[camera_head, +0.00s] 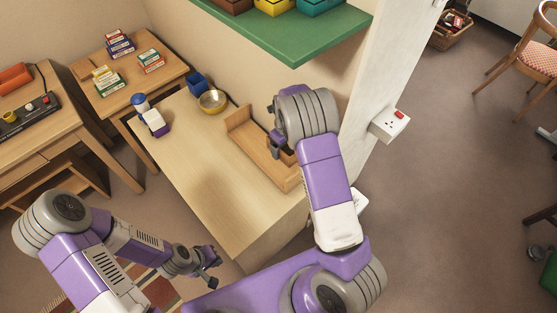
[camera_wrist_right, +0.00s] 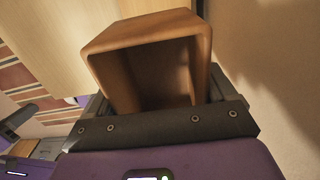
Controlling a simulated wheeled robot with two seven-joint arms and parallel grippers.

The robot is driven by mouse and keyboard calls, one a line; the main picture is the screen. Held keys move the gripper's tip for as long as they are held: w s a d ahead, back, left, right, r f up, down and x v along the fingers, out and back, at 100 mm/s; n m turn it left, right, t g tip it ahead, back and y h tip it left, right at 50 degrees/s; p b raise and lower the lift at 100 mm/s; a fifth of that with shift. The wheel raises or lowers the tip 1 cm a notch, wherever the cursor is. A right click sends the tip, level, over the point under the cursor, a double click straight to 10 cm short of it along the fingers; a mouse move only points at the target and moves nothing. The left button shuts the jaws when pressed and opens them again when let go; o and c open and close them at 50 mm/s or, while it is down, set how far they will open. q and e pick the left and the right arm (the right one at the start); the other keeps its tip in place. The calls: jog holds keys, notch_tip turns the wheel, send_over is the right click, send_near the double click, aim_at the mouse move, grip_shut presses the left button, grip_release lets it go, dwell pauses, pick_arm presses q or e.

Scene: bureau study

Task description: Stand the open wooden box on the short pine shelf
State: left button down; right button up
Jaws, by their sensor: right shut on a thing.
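The open wooden box (camera_wrist_right: 150,62) is brown and fills the middle of the right wrist view, its open side toward the camera. My right gripper (camera_wrist_right: 160,110) is shut on it. In the head view my right gripper (camera_head: 277,140) is over the short pine shelf (camera_head: 252,145), and the box is mostly hidden behind my wrist. The shelf is a low light-wood piece with a raised left end, lying along the wall side of the table. Whether the box touches it I cannot tell. My left gripper (camera_head: 210,267) is open and empty, low beyond the table's front edge.
The pale table (camera_head: 205,180) is clear in its middle and front. A brass bowl (camera_head: 212,100), a blue cup (camera_head: 197,82) and a blue-and-white bottle (camera_head: 152,118) stand at its far end. A green shelf (camera_head: 300,40) overhangs the back; a white post (camera_head: 375,90) with a socket rises at right.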

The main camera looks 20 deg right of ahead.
aim_at(284, 170)
notch_tip(284, 170, down, 13)
jog(key=b, duration=0.2)
jog(key=shift+b, duration=0.4)
jog(key=shift+f, duration=0.15)
jog(key=o, duration=0.9)
